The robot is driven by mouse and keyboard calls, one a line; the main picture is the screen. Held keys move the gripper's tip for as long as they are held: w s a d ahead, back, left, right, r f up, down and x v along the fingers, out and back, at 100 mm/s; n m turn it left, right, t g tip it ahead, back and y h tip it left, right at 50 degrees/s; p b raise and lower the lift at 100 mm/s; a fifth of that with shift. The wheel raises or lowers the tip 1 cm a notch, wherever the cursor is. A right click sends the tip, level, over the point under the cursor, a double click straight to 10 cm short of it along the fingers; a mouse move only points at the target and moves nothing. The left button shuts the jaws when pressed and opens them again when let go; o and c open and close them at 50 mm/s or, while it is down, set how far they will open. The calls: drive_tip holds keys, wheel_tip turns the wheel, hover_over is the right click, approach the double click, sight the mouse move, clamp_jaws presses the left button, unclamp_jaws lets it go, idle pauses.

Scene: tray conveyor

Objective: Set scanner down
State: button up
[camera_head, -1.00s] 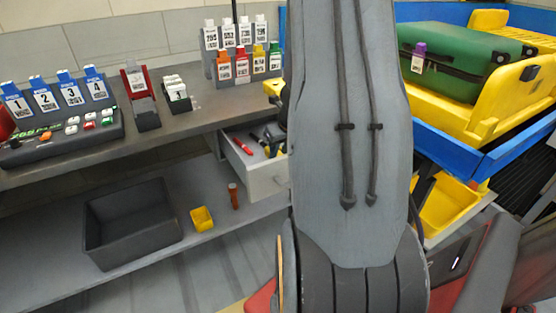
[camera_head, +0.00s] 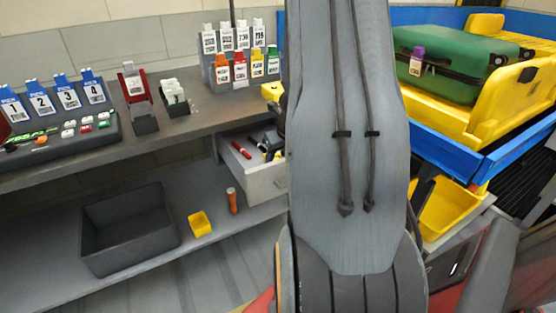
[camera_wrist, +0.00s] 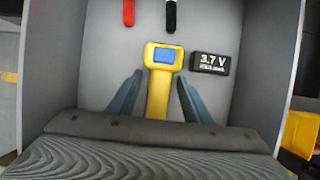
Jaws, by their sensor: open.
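The scanner (camera_wrist: 158,90), yellow with a blue screen, lies in the open drawer (camera_wrist: 95,60) in the wrist view, its screen end pointing away from me. My gripper (camera_wrist: 158,101) is open, with one dark finger on each side of the scanner's handle. Gaps show between the fingers and the handle. In the head view the drawer (camera_head: 266,184) is pulled out under the counter, and my arm hides its right part. The scanner cannot be made out clearly there.
A red pen (camera_wrist: 128,12), a black pen (camera_wrist: 171,14) and a dark 3.7 V battery (camera_wrist: 210,63) lie by the scanner. A green suitcase (camera_head: 455,65) lies at right.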

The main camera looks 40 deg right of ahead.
drive_tip(key=p+v, duration=0.6)
drive_tip(key=v, duration=0.6)
drive_tip(key=a+r+n+g+y, duration=0.1)
drive_tip(key=a+r+n, duration=0.1)
drive_tip(key=a+n, duration=0.75)
drive_tip(key=a+r+n+y, duration=0.1)
drive_tip(key=a+r+n, duration=0.1)
drive_tip(key=a+n, duration=0.7)
drive_tip(key=s+a+r+n+g+h, duration=0.1)
drive_tip(key=s+a+r+n+g, duration=0.1)
drive_tip(key=s+a+n, duration=0.9)
drive_tip(key=a+n+g, duration=0.1)
drive_tip(key=a+n, duration=0.1)
drive_tip(key=n, duration=0.7)
drive_tip(key=shift+s, duration=0.4)
drive_tip(key=shift+a+r+p, duration=0.15)
drive_tip(key=shift+a+p, duration=0.2)
drive_tip(key=shift+p, duration=0.05)
